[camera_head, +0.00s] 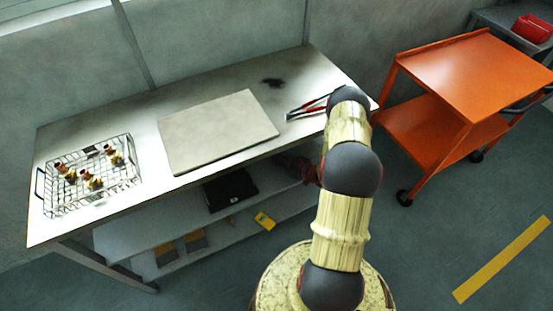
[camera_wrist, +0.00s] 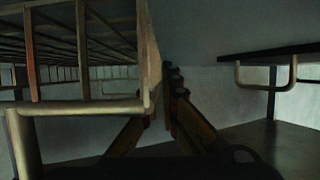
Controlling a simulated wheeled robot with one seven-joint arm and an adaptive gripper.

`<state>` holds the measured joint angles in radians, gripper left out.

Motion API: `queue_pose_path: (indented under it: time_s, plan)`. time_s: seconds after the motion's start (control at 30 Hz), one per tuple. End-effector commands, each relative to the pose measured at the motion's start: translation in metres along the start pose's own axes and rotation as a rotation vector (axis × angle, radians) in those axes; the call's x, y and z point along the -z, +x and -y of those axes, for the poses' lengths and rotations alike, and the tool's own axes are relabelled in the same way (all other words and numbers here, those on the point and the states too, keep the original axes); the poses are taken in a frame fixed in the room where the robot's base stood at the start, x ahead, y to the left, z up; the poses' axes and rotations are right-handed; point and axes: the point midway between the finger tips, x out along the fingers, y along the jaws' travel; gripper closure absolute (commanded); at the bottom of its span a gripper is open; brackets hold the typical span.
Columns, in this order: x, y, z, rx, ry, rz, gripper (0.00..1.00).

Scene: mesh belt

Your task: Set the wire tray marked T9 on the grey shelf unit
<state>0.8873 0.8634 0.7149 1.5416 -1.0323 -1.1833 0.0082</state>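A wire tray (camera_head: 137,180) holding several small dark red and yellow items sits at the left end of the table in the head view. No T9 mark is readable. A wire tray or rack with a tan bar handle (camera_wrist: 80,106) fills the left of the wrist view, very close. I cannot tell whether it is the same tray. My gripper (camera_wrist: 165,95) reaches up beside the right end of that bar, one finger partly behind it. Whether the fingers clasp it is unclear. No grey shelf unit is clearly identifiable.
The table (camera_head: 90,145) carries a flat grey board (camera_head: 218,130) and a red-handled tool (camera_head: 305,108). Its lower shelf holds a black box (camera_head: 230,190) and a yellow item (camera_head: 265,221). An orange cart (camera_head: 475,75) stands right. A dark slab with a bar handle (camera_wrist: 270,52) shows at wrist-view right.

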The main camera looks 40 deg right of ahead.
Motion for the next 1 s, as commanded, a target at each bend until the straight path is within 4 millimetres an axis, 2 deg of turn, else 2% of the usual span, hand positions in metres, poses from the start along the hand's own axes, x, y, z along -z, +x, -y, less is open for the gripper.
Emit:
queue_pose_path:
  time_s: [0.07, 0.43, 0.8, 0.87, 1.0]
  plan:
    - [-0.002, 0.001, 0.0, 0.0, -0.001, -0.001, 1.0]
    - [-0.003, 0.001, 0.0, 0.0, 0.0, 0.0, 0.77]
    - [0.001, -0.001, 0.0, 0.0, 0.0, 0.0, 0.77]
    - [0.001, -0.007, 0.0, -0.001, 0.001, 0.001, 0.77]
    - [0.002, -0.031, -0.001, -0.003, 0.002, 0.0, 0.77]
